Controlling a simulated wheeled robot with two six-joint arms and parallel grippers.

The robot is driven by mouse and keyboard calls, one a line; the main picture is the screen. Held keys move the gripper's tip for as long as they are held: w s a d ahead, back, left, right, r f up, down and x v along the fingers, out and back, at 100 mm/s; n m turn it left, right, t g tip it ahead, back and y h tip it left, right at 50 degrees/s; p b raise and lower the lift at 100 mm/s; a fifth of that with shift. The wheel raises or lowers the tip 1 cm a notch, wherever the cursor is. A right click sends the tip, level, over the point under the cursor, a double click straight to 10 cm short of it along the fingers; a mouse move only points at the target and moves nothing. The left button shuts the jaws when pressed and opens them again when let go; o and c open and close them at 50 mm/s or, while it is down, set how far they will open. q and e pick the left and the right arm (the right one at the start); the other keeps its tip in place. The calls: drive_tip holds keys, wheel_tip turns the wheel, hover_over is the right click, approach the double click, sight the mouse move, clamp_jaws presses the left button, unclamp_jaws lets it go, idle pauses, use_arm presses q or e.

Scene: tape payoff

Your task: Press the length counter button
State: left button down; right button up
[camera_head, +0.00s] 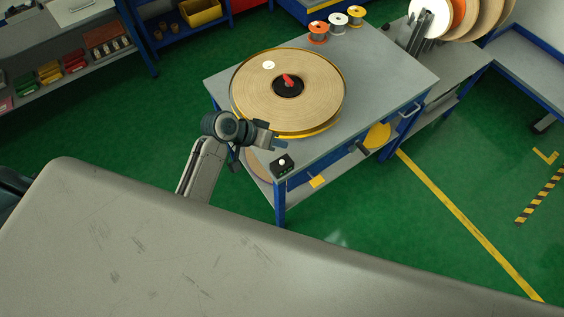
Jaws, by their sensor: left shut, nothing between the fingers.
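The length counter (283,165) is a small black box with a round white button on top. It sits at the near left corner of the grey-topped payoff table (385,75). My left gripper (279,143) is shut and empty. My right gripper is not in view.
Several small wire spools (338,19) stand at the table's far edge. Large discs (460,20) stand upright on a bench at the back right. Shelves with bins (74,61) are at the upper left. Green floor (440,170) is clear at right.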

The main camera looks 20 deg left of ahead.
use_arm(q)
drive_tip(key=b, duration=0.5)
hover_over(282, 162)
drive_tip(key=a, duration=0.1)
drive_tip(key=f, duration=0.5)
drive_tip(key=shift+s, duration=0.3)
drive_tip(key=shift+f+b, duration=0.35)
drive_tip(key=shift+f, duration=0.85)
drive_tip(key=shift+f, duration=0.4)
